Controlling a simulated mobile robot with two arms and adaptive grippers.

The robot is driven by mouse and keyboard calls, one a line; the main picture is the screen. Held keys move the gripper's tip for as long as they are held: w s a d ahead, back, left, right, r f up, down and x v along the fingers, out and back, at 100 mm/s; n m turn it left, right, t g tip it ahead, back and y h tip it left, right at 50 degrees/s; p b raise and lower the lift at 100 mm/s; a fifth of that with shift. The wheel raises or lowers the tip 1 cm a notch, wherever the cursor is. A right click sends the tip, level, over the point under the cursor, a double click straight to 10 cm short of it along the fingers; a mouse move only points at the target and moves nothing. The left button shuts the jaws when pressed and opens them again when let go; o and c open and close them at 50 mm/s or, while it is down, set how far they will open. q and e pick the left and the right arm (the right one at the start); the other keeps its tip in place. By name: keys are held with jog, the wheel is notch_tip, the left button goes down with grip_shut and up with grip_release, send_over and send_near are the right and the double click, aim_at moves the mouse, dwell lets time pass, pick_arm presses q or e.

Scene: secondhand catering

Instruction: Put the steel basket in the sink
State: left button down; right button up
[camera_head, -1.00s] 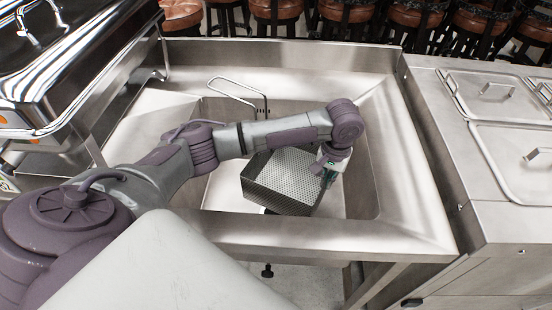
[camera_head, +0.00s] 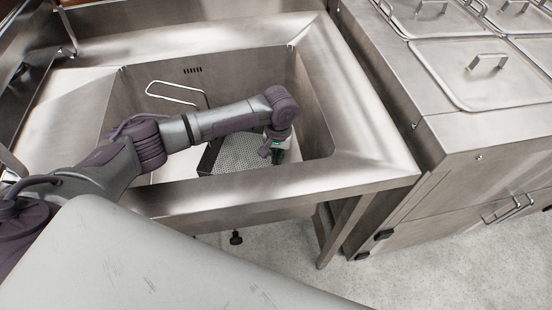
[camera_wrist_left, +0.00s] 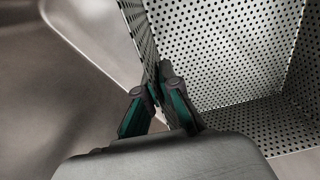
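The steel basket (camera_head: 243,152), a box of perforated metal, is inside the basin of the steel sink (camera_head: 318,110). My left arm hides part of it in the head view. I cannot tell whether it touches the basin floor. My left gripper (camera_head: 276,152) is at the basket's right side, pointing down. In the left wrist view, its two green-and-black fingers (camera_wrist_left: 160,100) are close together at a wall of the basket (camera_wrist_left: 225,45), one on each side, and look shut on it. My right gripper is not in view.
A bent steel wire loop (camera_head: 178,88) stands up at the back of the basin; its lower end is hidden. A steel counter with lidded pans (camera_head: 490,72) adjoins the sink on the right. The sink's front rim (camera_head: 300,181) lies below my arm.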

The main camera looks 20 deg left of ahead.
pick_arm(q)
jog(key=shift+w+f, duration=0.1)
jog(key=shift+f, duration=0.7)
jog(key=c, duration=1.8)
grip_release()
jog(key=shift+f, duration=0.1)
jog(key=o, duration=0.5)
notch_tip(320, 180, up, 12)
jog(key=shift+d+r+p, duration=0.1)
jog(key=shift+r+p, duration=0.05)
jog(key=shift+p, duration=0.35)
